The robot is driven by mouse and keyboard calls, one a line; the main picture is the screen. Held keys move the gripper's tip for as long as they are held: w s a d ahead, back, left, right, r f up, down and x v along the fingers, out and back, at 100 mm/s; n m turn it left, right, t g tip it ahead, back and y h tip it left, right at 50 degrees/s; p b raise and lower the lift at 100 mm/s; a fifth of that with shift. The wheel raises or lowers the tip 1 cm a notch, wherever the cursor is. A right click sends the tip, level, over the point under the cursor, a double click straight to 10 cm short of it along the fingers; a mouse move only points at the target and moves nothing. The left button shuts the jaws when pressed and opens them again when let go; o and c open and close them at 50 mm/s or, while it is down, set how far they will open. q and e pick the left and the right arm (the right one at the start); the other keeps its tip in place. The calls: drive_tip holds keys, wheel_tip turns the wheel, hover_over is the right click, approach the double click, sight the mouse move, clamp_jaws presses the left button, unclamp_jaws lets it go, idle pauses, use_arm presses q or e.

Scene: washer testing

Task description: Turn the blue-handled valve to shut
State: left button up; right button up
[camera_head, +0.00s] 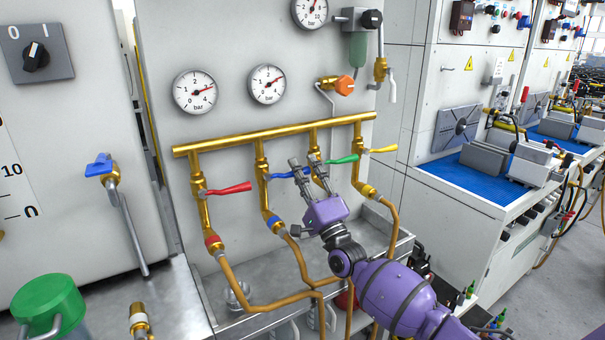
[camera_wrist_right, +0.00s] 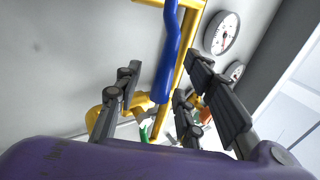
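The blue-handled valve is the second from the left on the brass pipe, and its blue handle (camera_head: 284,175) points right, roughly across its vertical pipe. My right gripper (camera_head: 304,162), purple with grey fingers, is at the free end of this handle. In the right wrist view the blue handle (camera_wrist_right: 166,58) runs through the gap between the open fingers of the right gripper (camera_wrist_right: 163,85). Gaps show on both sides, and I cannot tell whether a finger touches it. Part of the handle is hidden by the fingers in the head view. My left gripper is not in view.
A red handle (camera_head: 230,189) is to the left; green (camera_head: 342,159) and yellow (camera_head: 383,149) handles are close on the right. The brass manifold (camera_head: 285,132) runs above. Hoses (camera_head: 300,262) hang below over a metal basin. Another blue-handled tap (camera_head: 99,166) is far left.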

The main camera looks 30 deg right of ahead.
drive_tip(key=v, duration=1.2)
